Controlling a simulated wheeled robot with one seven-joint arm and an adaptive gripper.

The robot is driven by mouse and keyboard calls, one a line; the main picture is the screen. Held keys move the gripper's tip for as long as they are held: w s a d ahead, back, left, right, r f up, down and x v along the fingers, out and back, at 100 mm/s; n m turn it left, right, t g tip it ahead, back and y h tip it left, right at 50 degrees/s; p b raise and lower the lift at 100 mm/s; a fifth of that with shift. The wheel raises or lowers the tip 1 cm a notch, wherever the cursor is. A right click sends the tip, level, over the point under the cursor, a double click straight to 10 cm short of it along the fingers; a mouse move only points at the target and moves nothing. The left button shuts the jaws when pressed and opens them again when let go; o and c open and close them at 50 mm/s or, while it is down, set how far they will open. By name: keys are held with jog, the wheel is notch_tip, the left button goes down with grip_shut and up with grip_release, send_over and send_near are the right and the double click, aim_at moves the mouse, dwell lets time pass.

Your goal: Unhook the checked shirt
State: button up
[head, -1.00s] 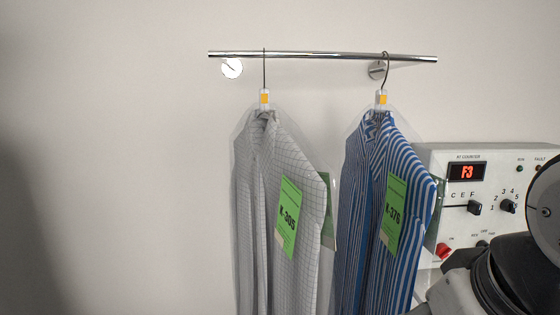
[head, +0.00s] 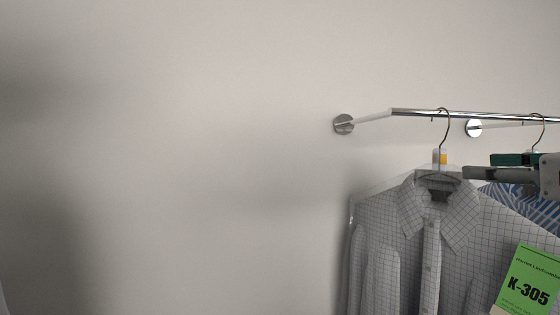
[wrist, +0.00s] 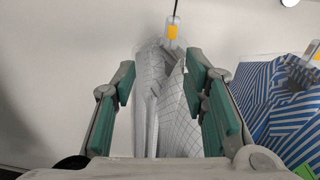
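The checked shirt (head: 430,230), pale grey with a dark grid, hangs under clear plastic at the right of the head view. Its hook (head: 441,125) is over the rail (head: 480,115), and an orange-and-white piece (head: 439,157) sits at the hook's base. A green tag (head: 530,285) reads K-305. My gripper (head: 515,167) comes in from the right edge, right of the shirt's hanger neck. In the wrist view my gripper (wrist: 161,85) is open, with the checked shirt (wrist: 150,110) seen between its green-padded fingers. Contact with the shirt cannot be told.
A blue-striped shirt (head: 525,202) hangs to the right, partly hidden by my gripper; it also shows in the wrist view (wrist: 280,105). The rail is fixed to the wall by round mounts (head: 344,124). The wall left of the shirt is bare.

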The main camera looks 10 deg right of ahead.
aim_at(445, 140)
jog(key=shift+m+t+h, duration=0.3)
jog(key=shift+m, duration=0.4)
jog(key=shift+w+d+r+b, duration=0.15)
jog(key=shift+w+b, duration=0.6)
jog(key=shift+w, duration=1.5)
jog(key=shift+w+d+r+b, duration=0.1)
jog(key=shift+w+r+b, duration=0.4)
jog(key=shift+w, duration=1.7)
jog(key=shift+w+d+b, duration=0.1)
jog(key=shift+w+b, duration=0.85)
jog(key=shift+w, duration=1.3)
grip_shut()
jog(key=shift+r, duration=0.15)
jog(key=shift+r+p, duration=1.3)
jog(key=shift+r, duration=0.3)
jog(key=shift+s, duration=0.15)
